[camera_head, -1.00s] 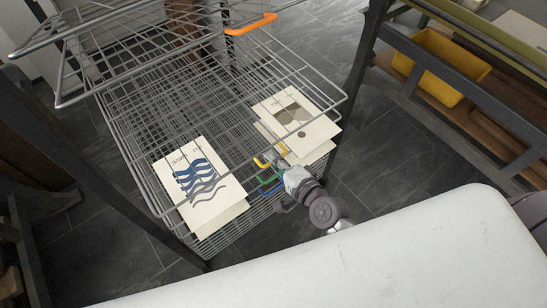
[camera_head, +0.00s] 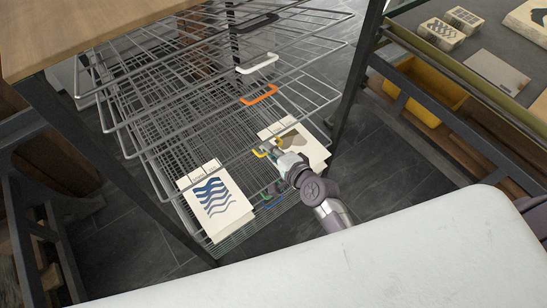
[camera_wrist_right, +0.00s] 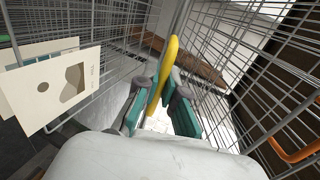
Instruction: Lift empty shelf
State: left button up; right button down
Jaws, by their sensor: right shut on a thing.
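A wire drying rack has several hinged shelves with coloured front handles. The yellow handle (camera_head: 260,153) belongs to a shelf below the one with the orange handle (camera_head: 260,95). My right gripper (camera_head: 279,157) reaches in from the front. In the right wrist view the yellow handle (camera_wrist_right: 165,68) lies between its teal fingers (camera_wrist_right: 160,98), which are shut on it. A blue wave print (camera_head: 215,198) and a brown print (camera_head: 298,142) lie low in the rack. The wires make it hard to tell exactly which shelf bears each print. My left gripper is out of view.
Shelves with white (camera_head: 258,64) and black (camera_head: 254,22) handles are above. A wooden tabletop (camera_head: 90,32) overhangs the rack at upper left. A dark post (camera_head: 352,75) stands to its right, beside a bench with a yellow bin (camera_head: 425,97). A white surface (camera_head: 370,262) fills the foreground.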

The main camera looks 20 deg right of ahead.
notch_tip(320, 180, up, 9)
jog(key=w+p, duration=0.2)
jog(key=p, duration=0.5)
jog(key=shift+w+a, duration=0.25)
jog(key=shift+a, duration=0.2)
jog(key=c, duration=1.3)
grip_release()
jog(key=shift+o, duration=0.2)
jog(key=shift+s, duration=0.1)
jog(key=v, duration=1.2)
jog(key=shift+r, duration=0.1)
